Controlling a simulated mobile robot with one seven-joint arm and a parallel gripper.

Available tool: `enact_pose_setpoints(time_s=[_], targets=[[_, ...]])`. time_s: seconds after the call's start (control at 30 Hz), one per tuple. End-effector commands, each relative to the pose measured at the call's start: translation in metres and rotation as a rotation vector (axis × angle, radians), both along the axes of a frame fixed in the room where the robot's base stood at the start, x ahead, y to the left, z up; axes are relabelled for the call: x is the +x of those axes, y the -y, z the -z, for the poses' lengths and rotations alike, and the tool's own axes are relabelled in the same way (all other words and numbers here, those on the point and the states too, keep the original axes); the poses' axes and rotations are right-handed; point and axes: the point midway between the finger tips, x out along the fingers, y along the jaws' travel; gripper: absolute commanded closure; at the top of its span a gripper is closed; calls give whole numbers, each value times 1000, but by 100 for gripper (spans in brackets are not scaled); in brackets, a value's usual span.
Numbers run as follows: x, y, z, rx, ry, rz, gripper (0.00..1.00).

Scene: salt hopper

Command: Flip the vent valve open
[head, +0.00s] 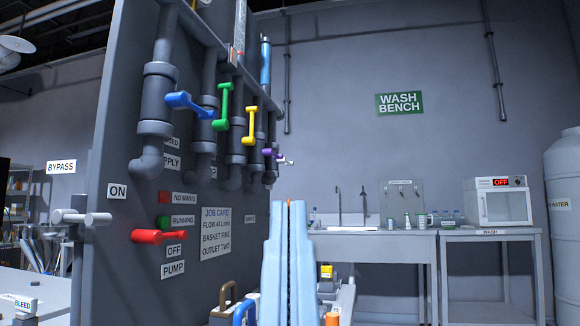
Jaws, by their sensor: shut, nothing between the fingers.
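My gripper (289,208) is at the bottom centre of the head view. Its two long pale blue fingers point up and away, side by side and shut, with nothing held. It is in front of and below the pipe panel's far end. Several valve levers are on the panel's pipes: a blue lever (190,105) lying across its pipe, a green lever (222,106) and a yellow lever (250,125) standing upright, and a small purple lever (271,153) lying roughly across. I cannot read a vent label, so which lever is the vent valve cannot be told. My gripper touches none of them.
The grey panel (120,235) fills the left, with a red pump handle (158,236) and a grey bypass handle (80,217) sticking out. A wash bench (375,240) with a sink stands behind on the right, beside a white tank (565,215). Low fittings (338,290) stand right of my gripper.

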Motion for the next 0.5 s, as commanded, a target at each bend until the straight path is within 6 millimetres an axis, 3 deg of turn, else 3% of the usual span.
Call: enact_pose_setpoints(time_s=[0.27,0.5], targets=[[0,0,-78,0,0,0,100],[0,0,-160,-1,1,-1,100]])
